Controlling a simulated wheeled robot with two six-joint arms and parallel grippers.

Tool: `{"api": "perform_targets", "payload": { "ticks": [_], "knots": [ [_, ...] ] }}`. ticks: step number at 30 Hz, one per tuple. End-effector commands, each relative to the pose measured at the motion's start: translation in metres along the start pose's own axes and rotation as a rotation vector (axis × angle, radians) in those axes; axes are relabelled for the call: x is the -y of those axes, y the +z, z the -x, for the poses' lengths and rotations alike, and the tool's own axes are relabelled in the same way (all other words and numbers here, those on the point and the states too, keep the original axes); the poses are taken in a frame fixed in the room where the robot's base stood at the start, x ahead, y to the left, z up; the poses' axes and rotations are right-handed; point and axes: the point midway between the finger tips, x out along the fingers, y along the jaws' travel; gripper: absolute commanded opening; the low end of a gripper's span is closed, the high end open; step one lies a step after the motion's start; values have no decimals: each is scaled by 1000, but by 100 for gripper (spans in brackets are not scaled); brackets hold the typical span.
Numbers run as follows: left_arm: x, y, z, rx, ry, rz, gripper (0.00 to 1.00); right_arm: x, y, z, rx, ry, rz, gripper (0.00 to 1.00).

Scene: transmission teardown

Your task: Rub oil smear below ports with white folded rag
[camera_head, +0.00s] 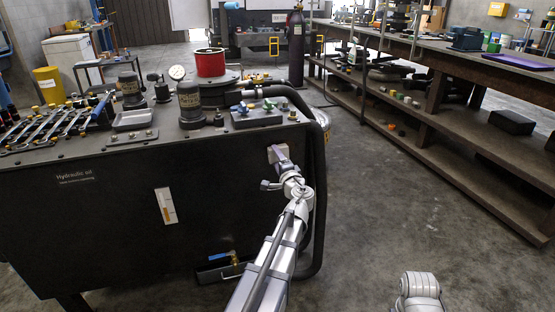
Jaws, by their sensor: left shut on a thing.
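My left gripper (281,162) is shut on the white folded rag (274,154). It holds the rag at the upper right part of the black front face of the hydraulic oil tank (110,225). The rag looks pressed on or very near the face; I cannot tell if it touches. A small valve block (256,118) with blue and brass fittings sits on the tank top, above the rag. No oil smear can be made out; the gripper and rag cover part of the face. Only a link of my right arm shows at the bottom right; its gripper is out of view.
Wrenches (50,127), a metal tray (132,119) and a red cylinder (210,63) are on the tank top. A dark pipe (318,200) bends down the tank's right edge. A blue-handled drain valve (223,257) juts out low. Floor (400,215) is clear toward the shelves.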

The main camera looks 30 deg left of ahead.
Motion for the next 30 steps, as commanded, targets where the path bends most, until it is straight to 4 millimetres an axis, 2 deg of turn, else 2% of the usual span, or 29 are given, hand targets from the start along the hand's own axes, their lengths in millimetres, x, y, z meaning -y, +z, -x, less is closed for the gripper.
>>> {"api": "perform_targets", "payload": {
  "ticks": [5, 18, 26, 30],
  "knots": [
    [-1, -4, 0, -2, 0, 0, 24, 0, 0, 0, 0, 0, 0, 65],
    [-3, -37, -3, -3, 0, 0, 24, 0, 0, 0, 0, 0, 0, 65],
    [-3, -40, -3, -3, 0, 0, 24, 0, 0, 0, 0, 0, 0, 65],
    [-4, -48, -3, -4, 0, 0, 24, 0, 0, 0, 0, 0, 0, 65]
  ]
}}
